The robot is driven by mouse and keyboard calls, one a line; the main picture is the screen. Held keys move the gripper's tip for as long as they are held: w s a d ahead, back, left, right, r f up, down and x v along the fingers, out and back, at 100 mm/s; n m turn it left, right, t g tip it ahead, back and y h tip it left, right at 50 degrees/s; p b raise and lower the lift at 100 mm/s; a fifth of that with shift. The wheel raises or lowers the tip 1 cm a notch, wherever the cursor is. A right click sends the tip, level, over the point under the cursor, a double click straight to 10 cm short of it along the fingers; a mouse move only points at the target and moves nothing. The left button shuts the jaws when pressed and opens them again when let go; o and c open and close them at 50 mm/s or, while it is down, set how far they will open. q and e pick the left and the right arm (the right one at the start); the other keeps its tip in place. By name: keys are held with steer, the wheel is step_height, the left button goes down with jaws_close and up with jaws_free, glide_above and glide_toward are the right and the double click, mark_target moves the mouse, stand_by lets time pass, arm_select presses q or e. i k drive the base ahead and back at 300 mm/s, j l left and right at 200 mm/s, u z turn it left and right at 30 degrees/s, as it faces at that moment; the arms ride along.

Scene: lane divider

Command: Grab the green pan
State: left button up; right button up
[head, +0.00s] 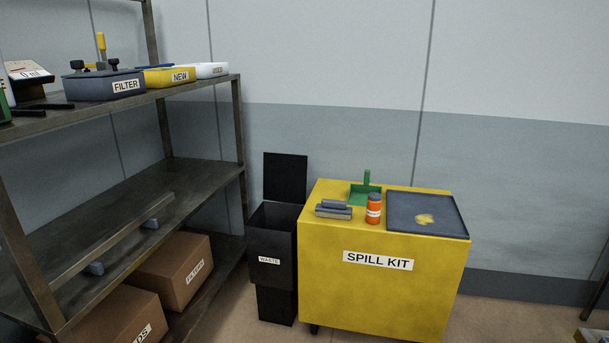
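The green pan (361,196) lies on top of the yellow spill kit cabinet (340,265), near its back edge. Its green handle (367,178) stands up at the back. Neither of my grippers shows in the head view.
A dark tray (408,222) with a yellowish patch covers the right of the cabinet top. A black waste bin (272,245) with a raised lid stands left of the cabinet. A metal shelf (110,225) with boxes and bins fills the left. Floor shows right of the cabinet.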

mark_target(359, 193)
steer(key=i+j, duration=0.15)
steer(key=i, duration=0.45)
steer(key=i+j, duration=0.1)
steer(key=i, duration=0.55)
steer(key=i+j, duration=0.15)
steer(key=i, duration=0.45)
